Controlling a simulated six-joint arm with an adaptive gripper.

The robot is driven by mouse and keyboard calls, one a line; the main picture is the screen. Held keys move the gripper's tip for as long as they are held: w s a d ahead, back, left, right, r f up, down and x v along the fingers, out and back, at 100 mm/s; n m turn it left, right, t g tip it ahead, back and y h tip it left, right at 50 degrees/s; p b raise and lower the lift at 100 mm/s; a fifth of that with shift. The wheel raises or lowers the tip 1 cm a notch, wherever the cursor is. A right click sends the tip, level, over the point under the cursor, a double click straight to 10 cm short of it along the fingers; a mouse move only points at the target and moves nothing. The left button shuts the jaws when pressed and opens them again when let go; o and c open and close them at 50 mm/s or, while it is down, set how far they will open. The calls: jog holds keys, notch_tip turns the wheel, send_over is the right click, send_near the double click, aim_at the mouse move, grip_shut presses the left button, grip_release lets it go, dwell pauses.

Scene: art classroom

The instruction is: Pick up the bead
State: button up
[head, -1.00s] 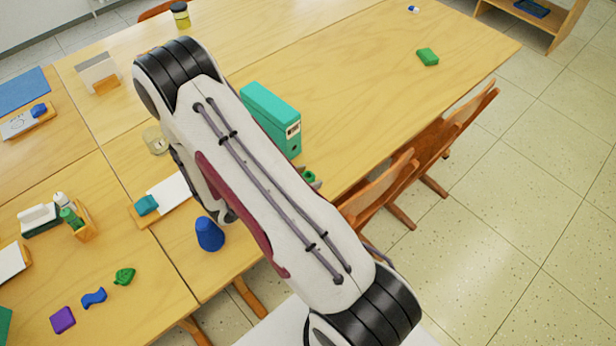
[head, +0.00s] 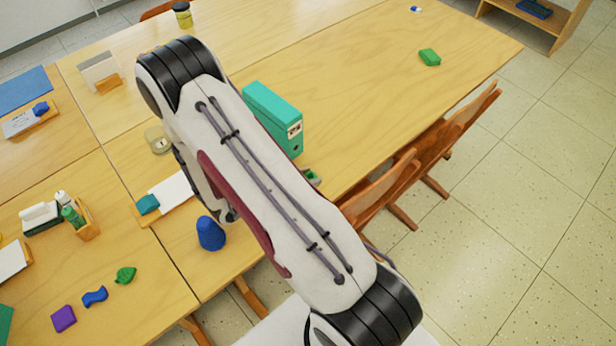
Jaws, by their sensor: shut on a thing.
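I cannot make out a bead in the head view. A blue cone-like piece (head: 210,233) stands on the table just left of my arm.
A teal binder (head: 274,116) stands right of the arm. A white card with a teal block (head: 148,204), a clear yellowish container (head: 158,140) and a wooden holder (head: 84,222) are left. Wooden chairs (head: 385,190) line the right edge. The table's far right is mostly clear.

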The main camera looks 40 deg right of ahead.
jog(key=shift+r, duration=0.15)
notch_tip(320, 180, up, 10)
jog(key=shift+f, duration=0.2)
dwell(0.6)
